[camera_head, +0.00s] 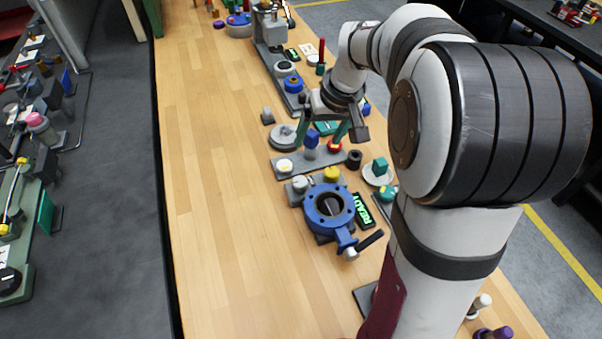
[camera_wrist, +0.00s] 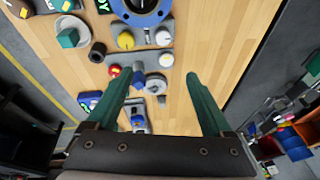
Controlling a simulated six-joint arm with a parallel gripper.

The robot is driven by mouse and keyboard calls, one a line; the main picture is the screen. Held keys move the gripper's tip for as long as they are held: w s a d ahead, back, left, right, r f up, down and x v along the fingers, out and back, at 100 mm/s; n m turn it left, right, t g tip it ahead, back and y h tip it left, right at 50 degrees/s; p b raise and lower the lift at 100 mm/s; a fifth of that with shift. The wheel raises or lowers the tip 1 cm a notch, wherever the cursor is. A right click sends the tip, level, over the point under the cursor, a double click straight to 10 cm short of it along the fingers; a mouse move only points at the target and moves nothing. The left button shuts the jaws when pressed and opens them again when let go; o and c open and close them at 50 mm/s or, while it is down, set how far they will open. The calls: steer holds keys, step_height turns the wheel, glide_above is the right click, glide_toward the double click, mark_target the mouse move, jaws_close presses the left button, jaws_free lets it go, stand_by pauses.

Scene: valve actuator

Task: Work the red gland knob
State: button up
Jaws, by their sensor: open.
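A small round red knob (camera_head: 334,147) sits at the right end of a grey plate (camera_head: 302,163), just by the right fingertip of my gripper in the head view. It also shows in the wrist view (camera_wrist: 115,71), left of the left finger and outside the gap. My gripper (camera_head: 318,143) is open, its two green fingers pointing down at the plate with nothing held between them. In the wrist view the fingers (camera_wrist: 160,74) are wide apart. A blue block on a stem (camera_head: 312,139) stands mid-plate, and a white knob (camera_head: 285,165) at the left end. Contact with the red knob cannot be told.
A blue ring valve (camera_head: 330,207) with yellow and white knobs stands nearer in the head view. A READY display (camera_head: 364,210) and a dark ring (camera_head: 354,159) lie to the right. A grey disc (camera_head: 283,138) is beside the left finger. Bare wood lies left.

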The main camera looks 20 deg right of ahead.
steer(key=s+a+r+m+g, duration=0.1)
steer(key=s+a+r, duration=0.1)
steer(key=s+a, duration=0.5)
steer(key=shift+s+a+y, duration=0.2)
steer(key=shift+s+y, duration=0.1)
steer(key=shift+s, duration=0.85)
steer(key=w+d+f+n+t+h, duration=0.1)
steer(key=w+d+f, duration=0.3)
steer(key=w+d, duration=0.5)
steer(key=w+d+f+t+h, duration=0.1)
steer(key=w+d+f, duration=0.3)
steer(key=w+d, duration=0.55)
steer(key=shift+h, duration=0.3)
steer(key=x, duration=1.5)
steer(key=shift+s, duration=0.15)
